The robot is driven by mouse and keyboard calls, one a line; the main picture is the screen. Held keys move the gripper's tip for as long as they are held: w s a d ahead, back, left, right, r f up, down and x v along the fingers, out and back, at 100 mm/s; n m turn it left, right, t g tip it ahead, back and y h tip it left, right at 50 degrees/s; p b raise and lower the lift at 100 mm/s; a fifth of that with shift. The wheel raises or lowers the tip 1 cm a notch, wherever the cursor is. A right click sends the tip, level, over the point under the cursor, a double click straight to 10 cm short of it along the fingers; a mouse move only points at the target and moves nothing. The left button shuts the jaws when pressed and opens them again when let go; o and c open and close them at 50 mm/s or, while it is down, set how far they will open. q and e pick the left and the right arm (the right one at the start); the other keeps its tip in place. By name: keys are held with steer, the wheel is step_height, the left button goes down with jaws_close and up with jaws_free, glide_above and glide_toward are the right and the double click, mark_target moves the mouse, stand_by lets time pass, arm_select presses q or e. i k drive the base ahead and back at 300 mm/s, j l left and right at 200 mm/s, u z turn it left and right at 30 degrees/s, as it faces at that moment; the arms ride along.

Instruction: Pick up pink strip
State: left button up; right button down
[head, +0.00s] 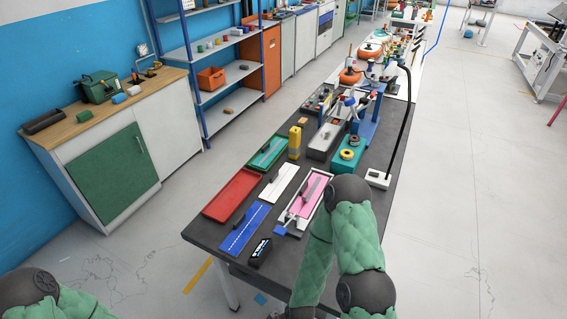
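A pink strip (300,207) lies in a pale shallow tray (324,188) on the dark workbench. A grey rod-like piece lies over the strip, and a small blue piece (280,230) is at the tray's near end. My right arm rises from the bottom edge and bends beside the tray, its elbow covering the area right of it. No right gripper fingers can be made out. Only a padded part of my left arm shows at the bottom left, and my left gripper is out of view.
On the dark workbench (208,229) are a red tray (232,196), a blue strip (245,229), a white strip (279,182), a green tray (268,154), a yellow block (295,142) and a black box (260,252). A lamp (378,179) stands behind my right elbow.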

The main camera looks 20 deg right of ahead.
mark_target(311, 190)
steer(key=i+j+z, duration=0.15)
steer(key=z, duration=0.25)
steer(key=i+j+z, duration=0.1)
steer(key=j+z, duration=0.65)
steer(key=i+l, duration=0.05)
